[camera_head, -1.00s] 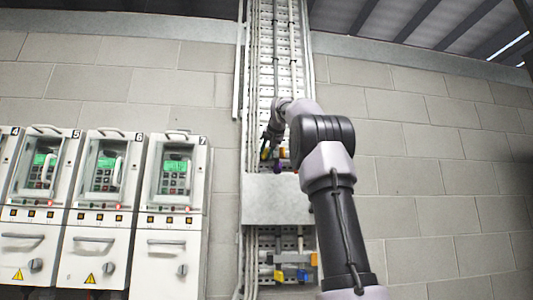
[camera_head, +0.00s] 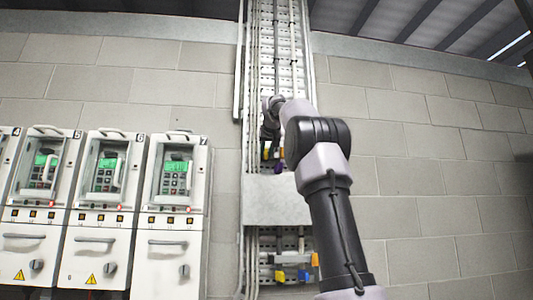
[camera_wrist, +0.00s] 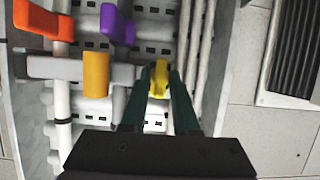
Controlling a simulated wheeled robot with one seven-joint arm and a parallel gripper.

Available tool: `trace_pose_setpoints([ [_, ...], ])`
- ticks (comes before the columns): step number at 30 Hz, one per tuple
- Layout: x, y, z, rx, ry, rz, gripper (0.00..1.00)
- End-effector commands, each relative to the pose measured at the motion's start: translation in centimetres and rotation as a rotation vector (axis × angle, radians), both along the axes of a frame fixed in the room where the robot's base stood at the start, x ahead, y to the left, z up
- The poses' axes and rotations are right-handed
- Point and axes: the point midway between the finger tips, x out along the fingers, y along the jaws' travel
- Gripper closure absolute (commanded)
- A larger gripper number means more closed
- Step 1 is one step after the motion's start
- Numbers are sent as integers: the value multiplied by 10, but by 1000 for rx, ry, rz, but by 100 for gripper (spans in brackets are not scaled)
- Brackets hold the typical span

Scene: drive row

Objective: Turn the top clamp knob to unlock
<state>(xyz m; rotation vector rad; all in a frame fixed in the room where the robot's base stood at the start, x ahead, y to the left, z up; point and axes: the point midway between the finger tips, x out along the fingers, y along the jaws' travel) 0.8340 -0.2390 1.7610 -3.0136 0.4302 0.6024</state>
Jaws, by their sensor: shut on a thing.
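In the wrist view, my gripper (camera_wrist: 159,82) has its two dark green fingers closed around a yellow clamp knob (camera_wrist: 160,79). The knob sits at the end of a grey clamp bar (camera_wrist: 55,68) across the cable tray. An amber knob (camera_wrist: 97,75), a purple knob (camera_wrist: 117,25) and an orange knob (camera_wrist: 40,20) are beside it and apart from the fingers. In the head view, my gripper (camera_head: 267,146) is at the tray just above a grey cover plate (camera_head: 275,200). The plate and my arm hide part of the clamps there.
The cable tray (camera_head: 283,70) runs up a block wall with cables along it. Below the plate are a lower yellow knob (camera_head: 279,276), a blue knob (camera_head: 302,275) and an orange knob (camera_head: 314,259). Numbered drive cabinets (camera_head: 176,190) stand at left. The right wall is bare.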

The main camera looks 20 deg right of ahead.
Motion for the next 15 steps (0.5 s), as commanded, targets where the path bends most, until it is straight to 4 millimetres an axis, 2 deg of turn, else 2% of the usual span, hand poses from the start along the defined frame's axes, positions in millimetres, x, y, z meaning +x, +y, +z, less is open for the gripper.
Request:
trace_pose_setpoints([
  [4, 1, 0, -2, 3, 6, 0, 100],
  [5, 1, 0, -2, 3, 5, -1, 60],
  [6, 1, 0, -2, 3, 5, -1, 54],
  [15, -1, 0, 0, 2, 2, 1, 54],
])
